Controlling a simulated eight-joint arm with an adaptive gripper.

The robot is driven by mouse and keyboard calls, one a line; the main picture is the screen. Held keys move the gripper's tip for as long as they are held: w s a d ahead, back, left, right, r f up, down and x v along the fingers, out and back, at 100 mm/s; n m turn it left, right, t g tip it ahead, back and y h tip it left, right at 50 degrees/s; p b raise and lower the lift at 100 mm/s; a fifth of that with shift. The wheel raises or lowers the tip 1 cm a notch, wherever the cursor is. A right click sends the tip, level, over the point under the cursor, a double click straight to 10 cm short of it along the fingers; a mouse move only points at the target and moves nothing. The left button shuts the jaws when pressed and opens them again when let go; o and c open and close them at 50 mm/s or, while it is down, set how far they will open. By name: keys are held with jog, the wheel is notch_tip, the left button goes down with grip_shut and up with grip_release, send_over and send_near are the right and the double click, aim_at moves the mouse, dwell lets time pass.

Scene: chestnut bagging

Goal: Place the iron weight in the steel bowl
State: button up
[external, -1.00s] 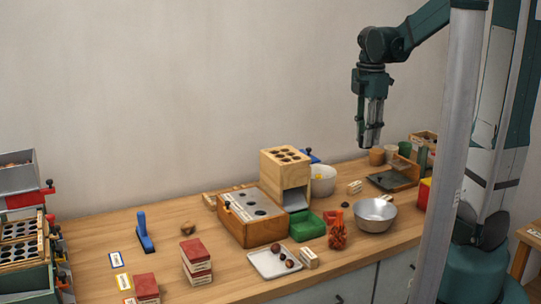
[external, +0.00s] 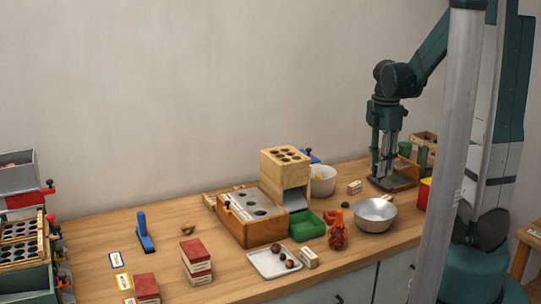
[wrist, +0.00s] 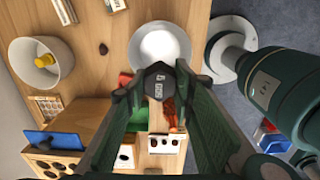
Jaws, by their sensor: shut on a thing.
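The iron weight (wrist: 158,80) is a dark hexagonal piece marked 500. My gripper (wrist: 157,92) is shut on it, the weight between its fingertips in the wrist view. In the external view my gripper (external: 384,184) is low, behind the bowl in the picture, in front of a dark board; the weight is hard to make out there. The bowl's inside looks empty.
A small dark object (external: 346,205) lies beside the steel bowl.

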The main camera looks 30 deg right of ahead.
send_over(374, 216)
jog(key=s+a, duration=0.4)
notch_tip(374, 216, down, 9)
jog(key=shift+d+r, duration=0.2)
jog(key=shift+d, duration=0.05)
jog(key=shift+f, duration=0.1)
jog(key=shift+f+b, duration=0.85)
jog(key=shift+f, duration=2)
jog(key=shift+f+b, duration=0.6)
jog(key=shift+f, duration=1.5)
jog(key=shift+f, duration=0.1)
jog(key=o, duration=1.2)
